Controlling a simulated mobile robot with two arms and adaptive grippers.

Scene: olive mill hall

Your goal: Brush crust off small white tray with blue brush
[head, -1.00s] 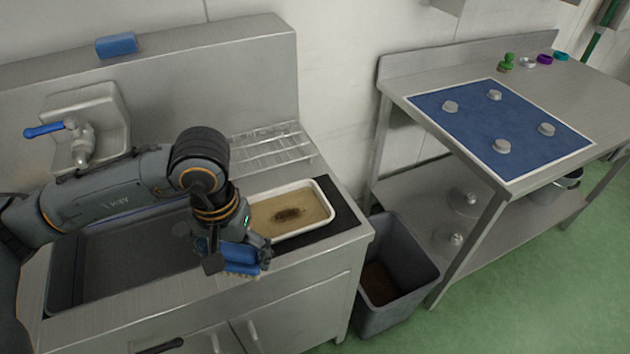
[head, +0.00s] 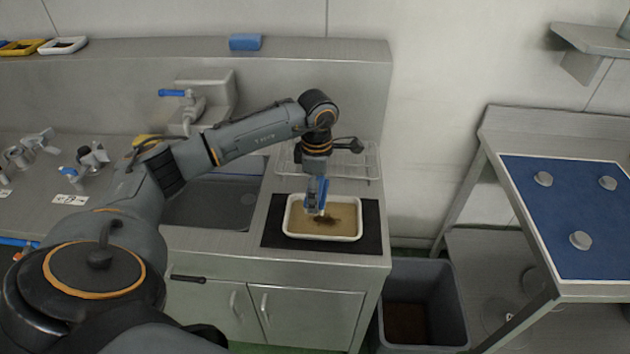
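The small white tray (head: 290,226) lies on a black mat on the counter right of the sink. Its floor is tan, with a dark brown crust patch (head: 338,217) right of its middle. My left gripper (head: 316,182) points down over the tray and is shut on the blue brush (head: 313,200). The brush hangs bristles down at the left edge of the crust; I cannot tell whether the bristles touch it. The fingers partly hide the brush. My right gripper is not in view.
The black mat (head: 371,222) borders the sink basin (head: 212,208). A wire rack (head: 350,160) stands behind the tray. A grey bin (head: 450,300) stands on the floor at right, beside a table with a blue mat (head: 570,205). A blue sponge (head: 245,42) lies on the back ledge.

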